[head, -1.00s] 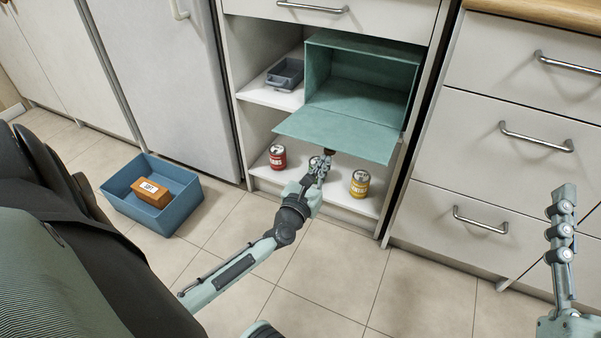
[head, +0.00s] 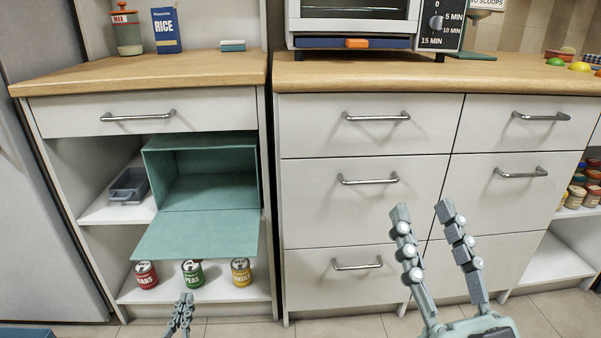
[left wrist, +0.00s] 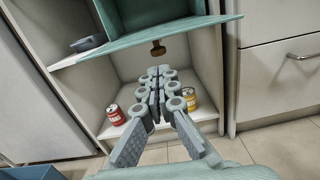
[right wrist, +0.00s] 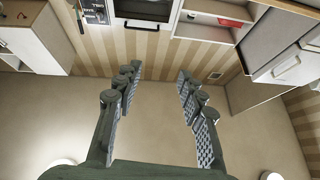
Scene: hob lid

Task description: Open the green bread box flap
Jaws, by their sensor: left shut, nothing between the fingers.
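The green bread box (head: 205,165) sits on the upper shelf of the open cabinet, its inside visible and empty. Its flap (head: 195,236) is folded down and juts forward from the box's lower edge, roughly level. In the left wrist view the flap (left wrist: 140,40) shows from below, with a brown knob (left wrist: 158,48) under it. My left gripper (head: 185,304) is shut and empty, in front of and below the flap, apart from the knob; it also shows in the left wrist view (left wrist: 161,82). My right gripper (head: 422,212) is open and empty before the drawers.
Red (head: 146,275), green (head: 192,273) and yellow (head: 241,272) cans stand on the lower shelf. A grey tray (head: 129,186) sits left of the box. Drawers (head: 365,220) with bar handles stand at right. A toaster oven (head: 350,22) stands on the counter.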

